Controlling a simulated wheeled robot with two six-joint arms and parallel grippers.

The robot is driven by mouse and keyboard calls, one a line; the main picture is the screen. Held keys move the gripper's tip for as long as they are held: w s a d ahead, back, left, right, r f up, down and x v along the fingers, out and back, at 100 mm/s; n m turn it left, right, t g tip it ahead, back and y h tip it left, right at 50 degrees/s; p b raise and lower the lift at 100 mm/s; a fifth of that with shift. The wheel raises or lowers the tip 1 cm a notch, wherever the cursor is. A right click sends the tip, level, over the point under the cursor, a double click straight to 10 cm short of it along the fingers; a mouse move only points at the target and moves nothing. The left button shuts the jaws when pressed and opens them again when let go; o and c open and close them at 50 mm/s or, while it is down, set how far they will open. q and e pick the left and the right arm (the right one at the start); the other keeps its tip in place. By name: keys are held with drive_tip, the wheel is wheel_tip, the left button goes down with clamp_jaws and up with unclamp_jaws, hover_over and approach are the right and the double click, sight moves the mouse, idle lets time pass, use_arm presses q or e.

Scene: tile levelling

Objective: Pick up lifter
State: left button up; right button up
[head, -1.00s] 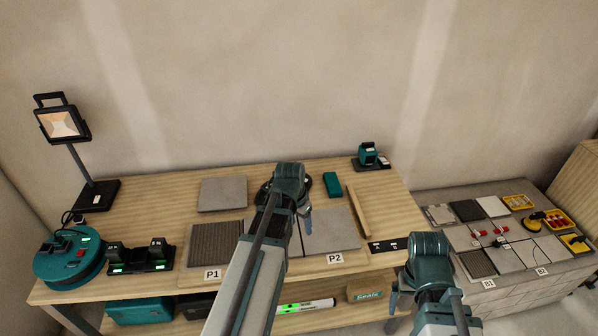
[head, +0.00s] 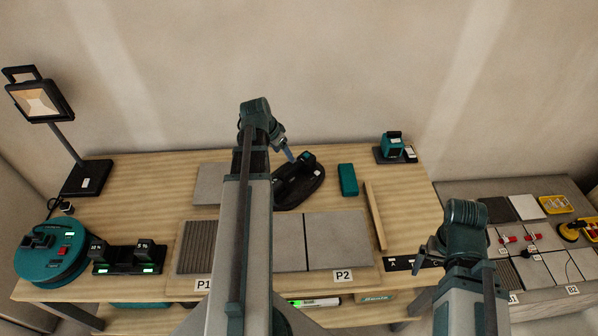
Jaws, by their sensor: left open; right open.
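My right gripper (head: 428,252) is open and empty near the table's right front edge, away from the lifter.
A teal block (head: 347,180) and a wooden strip (head: 375,215) lie right of the lifter. Grey tiles (head: 337,240) lie in front. A work lamp (head: 88,178), teal reel (head: 50,255) and battery charger (head: 128,262) stand left. A grey bench (head: 470,187) stands right.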

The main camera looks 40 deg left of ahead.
sight(292, 167)
use_arm(q)
drive_tip(key=b+x, duration=0.2)
drive_tip(key=x, duration=0.1)
drive_tip(key=b+x, duration=0.5)
drive_tip(key=b, duration=0.1)
drive_tip(key=shift+w+a+f, duration=0.3)
drive_tip(key=shift+w, duration=0.1)
use_arm(e)
wheel_tip(292, 167, down, 8)
drive_tip(key=shift+w, duration=0.25)
drive_tip(key=shift+a+f, duration=0.1)
use_arm(q)
drive_tip(key=b+x, duration=0.5)
drive_tip(key=shift+s+d+f, duration=0.15)
drive_tip(key=shift+s, duration=0.05)
use_arm(e)
wheel_tip(292, 167, down, 5)
drive_tip(key=shift+r, duration=0.15)
use_arm(q)
drive_tip(key=shift+f, duration=0.25)
use_arm(e)
drive_tip(key=shift+f, duration=0.25)
use_arm(q)
drive_tip(key=shift+c, duration=0.2)
clamp_jaws()
